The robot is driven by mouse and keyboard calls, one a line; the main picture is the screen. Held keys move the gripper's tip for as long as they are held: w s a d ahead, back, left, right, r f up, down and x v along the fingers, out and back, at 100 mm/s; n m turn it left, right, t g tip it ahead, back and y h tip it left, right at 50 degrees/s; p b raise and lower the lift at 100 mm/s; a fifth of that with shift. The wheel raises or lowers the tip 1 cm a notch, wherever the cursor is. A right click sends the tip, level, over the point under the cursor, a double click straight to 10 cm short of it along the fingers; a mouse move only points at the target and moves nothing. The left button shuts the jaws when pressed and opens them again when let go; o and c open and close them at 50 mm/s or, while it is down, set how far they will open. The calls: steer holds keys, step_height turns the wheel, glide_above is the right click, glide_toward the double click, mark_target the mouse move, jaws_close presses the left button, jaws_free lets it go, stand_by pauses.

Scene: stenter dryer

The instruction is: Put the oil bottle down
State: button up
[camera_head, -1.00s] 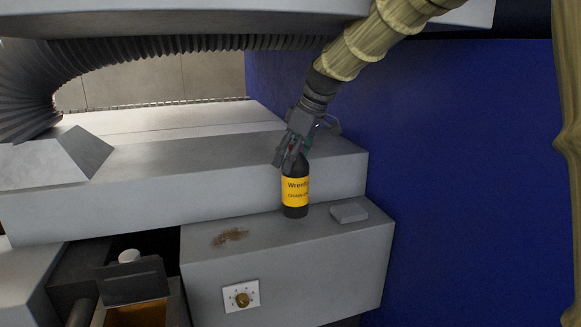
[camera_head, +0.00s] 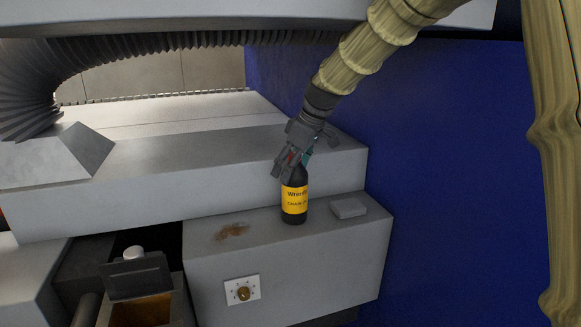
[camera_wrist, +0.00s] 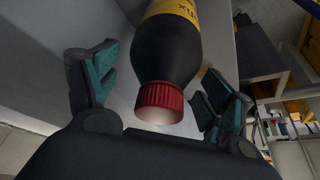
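The oil bottle (camera_head: 294,203) is dark with a yellow label and stands upright on the lower grey ledge (camera_head: 330,238). Its red cap (camera_wrist: 160,100) faces the camera in the wrist view. My gripper (camera_head: 287,172) is over the top of the bottle. In the wrist view my gripper (camera_wrist: 155,92) is open, with one teal-padded finger on each side of the bottle's neck and cap and gaps between them. The bottle's base is hidden in the wrist view.
A small grey block (camera_head: 348,208) lies right of the bottle, and a brown stain (camera_head: 231,231) marks the ledge to the left. A taller grey step (camera_head: 200,190) rises behind. An open box (camera_head: 142,310) stands lower left.

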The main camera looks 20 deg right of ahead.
steer(key=b+v, duration=0.4)
steer(key=v, duration=0.8)
steer(key=shift+r, duration=0.2)
